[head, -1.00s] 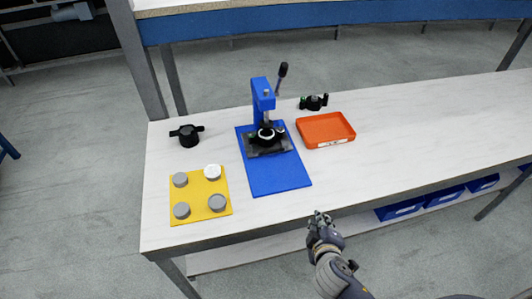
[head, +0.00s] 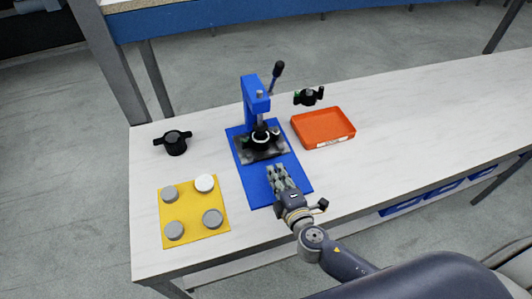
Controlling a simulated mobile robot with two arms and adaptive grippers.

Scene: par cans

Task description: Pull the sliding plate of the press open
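The press (head: 254,98) is a blue upright frame with a black-knobbed lever, standing on a blue base (head: 256,185). Its sliding plate (head: 247,155) is a dark grey slab low in the press, with a black part and a white ring (head: 261,137) on it. My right gripper (head: 277,171) is over the front of the blue base, fingers pointing at the plate. A small gap seems to separate it from the plate's front edge. Its fingers look close together, but whether they are open is too small to tell. My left gripper is out of view.
An orange tray (head: 341,141) stands right of the press, with a black winged part (head: 308,97) behind it. Another black handled part (head: 175,146) lies to the left. A yellow board (head: 193,205) with several round pucks is at the front left. The tabletop's right side is clear.

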